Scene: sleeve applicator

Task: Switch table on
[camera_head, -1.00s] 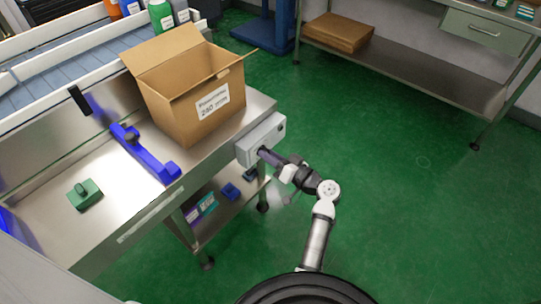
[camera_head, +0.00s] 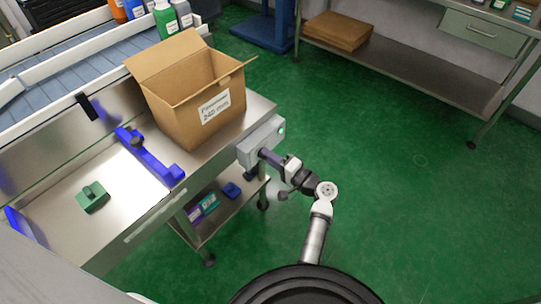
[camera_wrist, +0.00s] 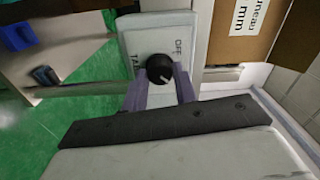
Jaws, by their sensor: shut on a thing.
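A grey control box (camera_head: 262,143) is fixed to the near right end of the steel table (camera_head: 130,185). A small green light (camera_head: 281,131) shows on its right part. In the wrist view the box's pale face (camera_wrist: 150,35) carries the words OFF and, partly covered, TAB. A round black knob (camera_wrist: 160,68) with a short white mark sits below them. My gripper (camera_wrist: 160,84) has its two purple fingers around the knob, shut on it. In the head view my gripper (camera_head: 265,156) reaches the box front, and the knob is hidden there.
An open cardboard box (camera_head: 195,100) stands on the table behind the control box. A blue bar fixture (camera_head: 150,158) and a green block (camera_head: 92,197) are to its left. The green floor (camera_head: 400,170) to the right is clear.

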